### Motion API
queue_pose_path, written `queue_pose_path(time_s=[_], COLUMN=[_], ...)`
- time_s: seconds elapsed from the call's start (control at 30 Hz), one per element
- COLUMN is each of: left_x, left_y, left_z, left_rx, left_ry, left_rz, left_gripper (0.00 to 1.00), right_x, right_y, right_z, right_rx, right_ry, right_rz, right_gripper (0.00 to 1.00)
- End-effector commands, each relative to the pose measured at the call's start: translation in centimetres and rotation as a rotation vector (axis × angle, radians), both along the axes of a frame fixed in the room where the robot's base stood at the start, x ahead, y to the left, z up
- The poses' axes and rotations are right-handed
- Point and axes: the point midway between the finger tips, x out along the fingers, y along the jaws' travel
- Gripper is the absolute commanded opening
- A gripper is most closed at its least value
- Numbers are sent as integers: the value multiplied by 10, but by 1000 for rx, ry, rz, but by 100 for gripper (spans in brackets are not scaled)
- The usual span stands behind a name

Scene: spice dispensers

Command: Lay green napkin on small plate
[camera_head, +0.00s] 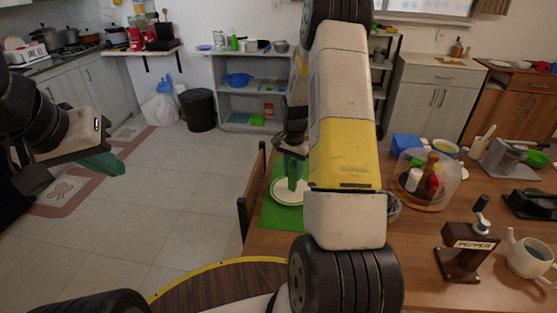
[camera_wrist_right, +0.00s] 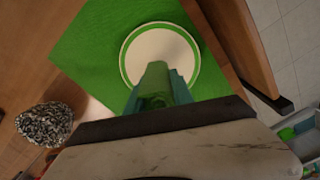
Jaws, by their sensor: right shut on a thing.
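A small round plate (camera_head: 289,198) with a cream middle and green rim lies on a green placemat (camera_head: 275,216) on the wooden table. In the right wrist view the plate (camera_wrist_right: 160,50) and placemat (camera_wrist_right: 85,52) are below the fingers. My right gripper (camera_wrist_right: 157,88) is shut on the green napkin (camera_wrist_right: 156,78), a folded or rolled piece between the teal fingertips. In the head view my right gripper (camera_head: 292,172) is over the plate; whether the napkin touches it I cannot tell. My left gripper (camera_head: 103,164) hangs far left over the floor, its jaw gap unclear.
A domed spice holder (camera_head: 428,182), a pepper dispenser (camera_head: 469,244) and a white teapot (camera_head: 529,256) stand right of the plate. A wooden chair (camera_head: 250,200) is at the table's left edge. A black-and-white patterned item (camera_wrist_right: 45,124) sits near the placemat.

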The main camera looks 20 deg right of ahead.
Motion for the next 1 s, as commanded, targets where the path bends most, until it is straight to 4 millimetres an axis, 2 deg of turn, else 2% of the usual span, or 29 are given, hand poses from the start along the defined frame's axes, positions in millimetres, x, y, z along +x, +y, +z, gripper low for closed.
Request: queue_pose_path(time_s=[0.37, 0.4, 0.47, 0.5, 0.83, 1.0], left_x=[0, 0, 0, 0, 0, 0], left_y=[0, 0, 0, 0, 0, 0], left_z=[0, 0, 0, 0, 0, 0], left_rx=[0, 0, 0, 0, 0, 0], left_ry=[0, 0, 0, 0, 0, 0], left_rz=[0, 0, 0, 0, 0, 0], left_gripper=[0, 0, 0, 0, 0, 0], right_x=[0, 0, 0, 0, 0, 1], right_y=[0, 0, 0, 0, 0, 0], right_z=[-6, -5, -5, -5, -2, 19], right_rx=[0, 0, 0, 0, 0, -1], right_ry=[0, -1, -1, -1, -3, -6], right_rz=[0, 0, 0, 0, 0, 0], right_gripper=[0, 36, 48, 50, 50, 50])
